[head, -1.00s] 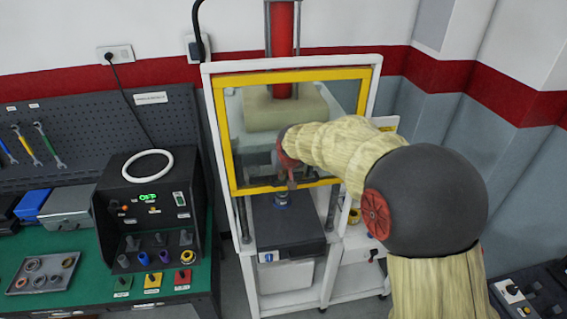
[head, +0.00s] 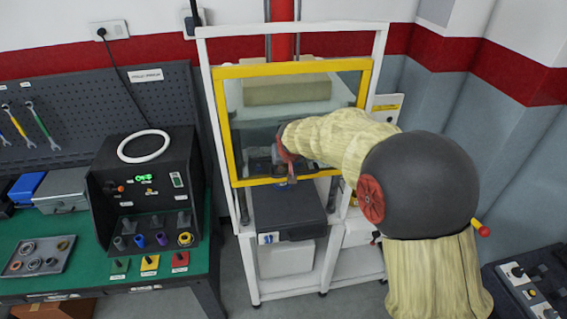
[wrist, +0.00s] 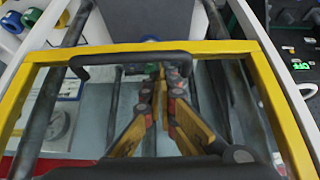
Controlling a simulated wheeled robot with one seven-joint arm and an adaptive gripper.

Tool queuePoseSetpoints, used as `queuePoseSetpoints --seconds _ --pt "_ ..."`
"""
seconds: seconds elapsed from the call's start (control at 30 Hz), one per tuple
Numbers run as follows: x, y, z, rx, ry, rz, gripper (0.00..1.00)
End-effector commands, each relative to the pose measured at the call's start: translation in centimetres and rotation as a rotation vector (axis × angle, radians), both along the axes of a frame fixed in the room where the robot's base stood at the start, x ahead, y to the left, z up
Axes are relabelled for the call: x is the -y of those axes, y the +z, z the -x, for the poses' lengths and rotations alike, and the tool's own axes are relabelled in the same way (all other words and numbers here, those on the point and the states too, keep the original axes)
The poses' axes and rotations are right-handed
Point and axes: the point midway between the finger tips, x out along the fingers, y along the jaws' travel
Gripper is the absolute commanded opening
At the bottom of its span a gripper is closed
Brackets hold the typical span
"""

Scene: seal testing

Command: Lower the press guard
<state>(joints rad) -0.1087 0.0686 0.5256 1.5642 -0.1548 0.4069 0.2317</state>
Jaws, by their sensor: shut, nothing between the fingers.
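The press guard (head: 222,130) is a clear panel in a yellow frame, in front of the press. Its lower bar is just above the dark press base (head: 288,212). In the wrist view the guard's yellow frame (wrist: 230,47) surrounds the panel, with a black bar handle (wrist: 135,56) at its far edge. My gripper (head: 292,178) is in front of the guard's lower part. In the wrist view its fingers (wrist: 160,72) are shut and empty, with tips close to the handle. I cannot tell whether they touch it.
The white press frame (head: 203,70) stands around the guard. To the left, a green bench (head: 100,290) carries a black test box (head: 150,190) and a parts tray (head: 38,256). A dark control panel (head: 525,290) is at the lower right.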

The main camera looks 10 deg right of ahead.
Motion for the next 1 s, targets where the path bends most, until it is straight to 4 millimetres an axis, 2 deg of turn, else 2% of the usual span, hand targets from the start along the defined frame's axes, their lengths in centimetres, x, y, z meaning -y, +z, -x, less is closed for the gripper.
queuePoseSetpoints --seconds 0.03,0.6,0.8,1.0 --pt "0.0 -2.7 0.3 -0.009 0.000 0.001 0.00" --pt "0.0 -17.6 0.4 -0.013 0.000 0.002 0.00" --pt "0.0 -21.3 0.4 -0.013 -0.001 0.000 0.00" --pt "0.0 -23.2 0.4 -0.013 -0.001 0.002 0.00"
